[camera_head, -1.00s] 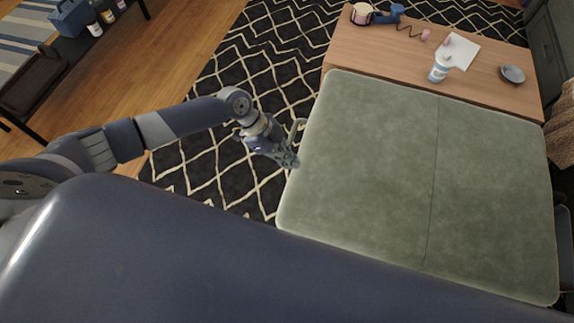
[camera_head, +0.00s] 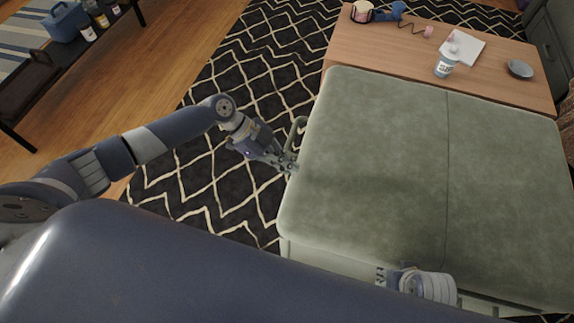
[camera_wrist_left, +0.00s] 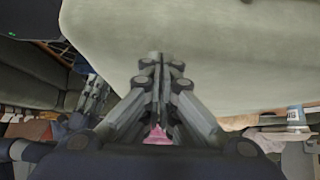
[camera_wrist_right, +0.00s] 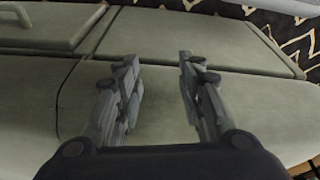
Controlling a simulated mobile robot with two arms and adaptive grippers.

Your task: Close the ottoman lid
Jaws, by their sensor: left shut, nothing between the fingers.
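The green ottoman's lid (camera_head: 375,170) fills the centre and right of the head view, its broad padded top crossed by a dark seam. It looks nearly level; any gap beneath it cannot be told. A curved green handle (camera_head: 298,128) stands at its left edge. My left gripper (camera_head: 290,165) is shut and empty at that left edge; the left wrist view shows its fingers together (camera_wrist_left: 157,75) against the pale green surface. My right gripper (camera_head: 383,276) is at the lid's front edge. Its fingers are apart and empty in the right wrist view (camera_wrist_right: 157,75), over green panels.
A wooden coffee table (camera_head: 400,47) stands behind the ottoman, with a white-blue cup (camera_head: 446,64), a dark dish (camera_head: 519,68) and paper on it. A patterned rug (camera_head: 225,100) lies left of the ottoman. A dark bench (camera_head: 65,75) with bottles is at far left.

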